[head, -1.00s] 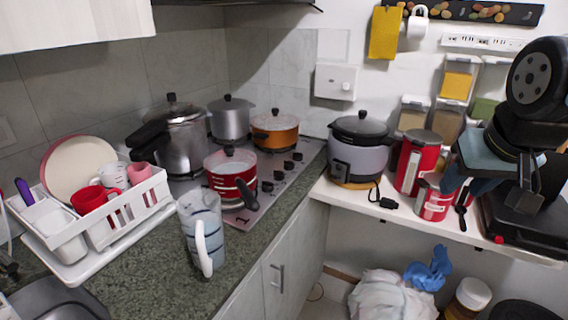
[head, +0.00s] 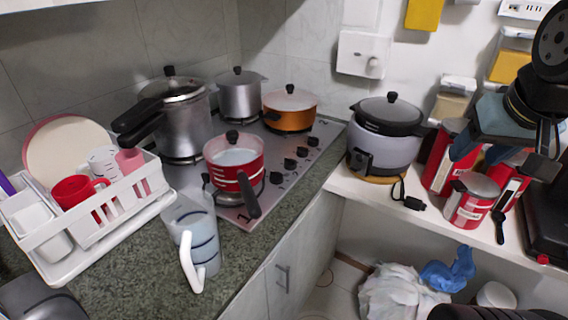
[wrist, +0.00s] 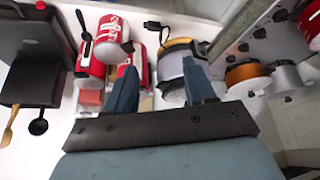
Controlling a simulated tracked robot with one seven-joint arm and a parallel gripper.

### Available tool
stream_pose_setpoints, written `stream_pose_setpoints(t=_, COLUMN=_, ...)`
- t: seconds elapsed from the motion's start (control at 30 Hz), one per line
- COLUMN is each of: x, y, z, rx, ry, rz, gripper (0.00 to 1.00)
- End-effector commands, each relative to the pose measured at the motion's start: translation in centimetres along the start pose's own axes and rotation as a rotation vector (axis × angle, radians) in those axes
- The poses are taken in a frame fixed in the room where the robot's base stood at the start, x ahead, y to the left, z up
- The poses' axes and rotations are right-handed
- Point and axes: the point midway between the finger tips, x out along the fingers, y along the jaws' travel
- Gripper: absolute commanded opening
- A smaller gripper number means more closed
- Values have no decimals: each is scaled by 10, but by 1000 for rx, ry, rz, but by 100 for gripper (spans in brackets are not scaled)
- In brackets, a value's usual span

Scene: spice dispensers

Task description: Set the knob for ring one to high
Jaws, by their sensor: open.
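The steel cooktop (head: 315,160) lies on the counter, with a row of black knobs along its front right edge. The nearest knob (head: 277,178) is beside the red saucepan's handle; the farthest knob (head: 312,141) is near the orange pot. Faint marks show at the cooktop corners; I cannot read the knob settings. Knobs (wrist: 260,33) also show at upper right in the wrist view. My gripper (head: 480,152), with blue fingers, is open and empty, over the white shelf, well right of the knobs. Its spread fingers (wrist: 160,70) show in the wrist view.
A red saucepan (head: 235,172), an orange pot (head: 290,110) and two metal pots stand on the cooktop. A pitcher (head: 196,235) stands near the counter edge. A rice cooker (head: 383,145) and red canisters (head: 472,200) fill the shelf.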

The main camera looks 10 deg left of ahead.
Motion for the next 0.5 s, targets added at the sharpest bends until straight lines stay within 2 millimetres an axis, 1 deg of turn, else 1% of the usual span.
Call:
stream_pose_setpoints(t=0.03, x=2, y=-4, z=-4, rx=-17, ry=-5, rz=-4, gripper=60)
stream_pose_setpoints(t=0.1, x=7, y=-12, z=-12, rx=-60, ry=-14, rz=-13, gripper=64)
stream_pose_setpoints(t=0.27, x=26, y=-51, z=-41, rx=-224, ry=-43, rz=-55, gripper=64)
stream_pose_setpoints(t=0.4, x=50, y=-91, z=-67, rx=-392, ry=-65, rz=-112, gripper=64)
stream_pose_setpoints(t=0.47, x=60, y=-109, z=-75, rx=-463, ry=-74, rz=-140, gripper=64)
stream_pose_setpoints(t=0.5, x=68, y=-122, z=-81, rx=-509, ry=-78, rz=-159, gripper=64)
